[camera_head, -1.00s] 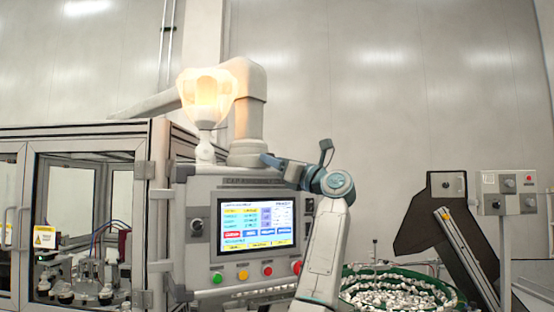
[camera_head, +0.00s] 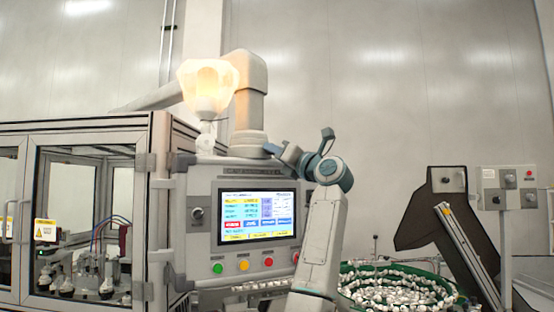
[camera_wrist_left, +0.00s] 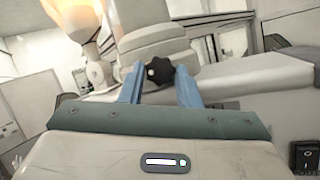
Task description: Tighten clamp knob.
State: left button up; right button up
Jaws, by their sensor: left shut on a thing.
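The black lobed clamp knob (camera_wrist_left: 159,70) shows in the wrist view, at the foot of a pale beige column (camera_wrist_left: 155,35). My left gripper (camera_wrist_left: 160,82) has its two blue fingers on either side of the knob and is shut on it. In the head view my left gripper (camera_head: 272,150) reaches leftward to the base of the beige arm (camera_head: 249,95) on top of the machine. The knob itself cannot be made out there. My right gripper is not in view.
A glowing lamp (camera_head: 208,88) stands left of the beige arm. Below is a control panel with a lit screen (camera_head: 258,216) and coloured buttons. A glazed cabinet (camera_head: 85,230) is at left. A green-rimmed bowl of caps (camera_head: 400,288) and a dark conveyor (camera_head: 440,225) are at right.

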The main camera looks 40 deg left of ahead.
pick_arm(q)
jog(key=shift+m, duration=0.5)
jog(key=o, duration=1)
